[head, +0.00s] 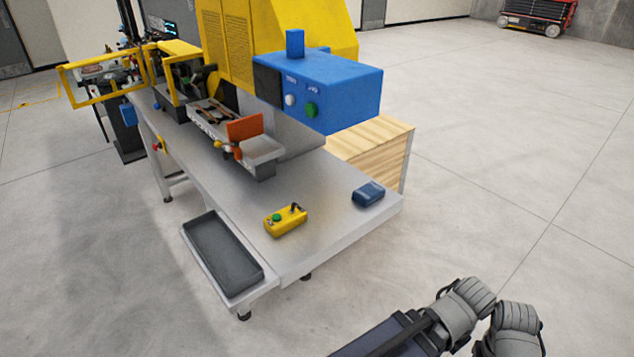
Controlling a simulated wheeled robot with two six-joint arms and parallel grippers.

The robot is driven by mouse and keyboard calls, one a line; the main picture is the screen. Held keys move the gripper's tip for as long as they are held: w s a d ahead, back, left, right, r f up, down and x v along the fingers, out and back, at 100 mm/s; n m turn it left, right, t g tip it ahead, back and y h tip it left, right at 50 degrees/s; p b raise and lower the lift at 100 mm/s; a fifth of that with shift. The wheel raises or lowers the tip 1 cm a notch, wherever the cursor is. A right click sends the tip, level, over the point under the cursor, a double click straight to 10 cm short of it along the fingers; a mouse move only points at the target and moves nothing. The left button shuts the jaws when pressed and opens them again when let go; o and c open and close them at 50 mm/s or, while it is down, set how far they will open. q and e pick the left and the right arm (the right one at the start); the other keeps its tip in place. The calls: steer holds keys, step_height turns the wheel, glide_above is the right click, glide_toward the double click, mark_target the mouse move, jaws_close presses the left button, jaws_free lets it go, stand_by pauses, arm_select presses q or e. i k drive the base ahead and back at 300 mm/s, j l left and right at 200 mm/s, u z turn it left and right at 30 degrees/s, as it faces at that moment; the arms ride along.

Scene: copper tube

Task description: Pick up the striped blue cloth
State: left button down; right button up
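The blue cloth (368,194), folded into a small block with a lighter stripe, lies on the grey machine table near its right corner. Nothing touches it. Neither of my grippers shows in the head view. Only grey and dark links of one of my arms show at the bottom right, well below and to the right of the cloth, apart from the table.
A yellow control box (286,220) sits left of the cloth on the table (330,225). A dark tray (222,254) is at the table's front left. A blue machine head (335,90) overhangs behind. A wooden crate (372,143) stands behind.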

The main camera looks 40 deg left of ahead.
mark_target(367, 194)
steer(key=i+l+u, duration=0.1)
steer(key=i+u, duration=0.15)
steer(key=u, duration=0.25)
steer(key=i+l+u, duration=0.2)
steer(key=u, duration=0.3)
steer(key=i+l+u, duration=0.2)
steer(key=u, duration=0.25)
steer(key=i+l+u, duration=0.1)
steer(key=l+u, duration=0.4)
steer(key=i+l+u, duration=0.15)
steer(key=l+u, duration=0.15)
steer(key=i+l+u, duration=0.1)
steer(key=l+u, duration=0.2)
steer(key=l, duration=0.2)
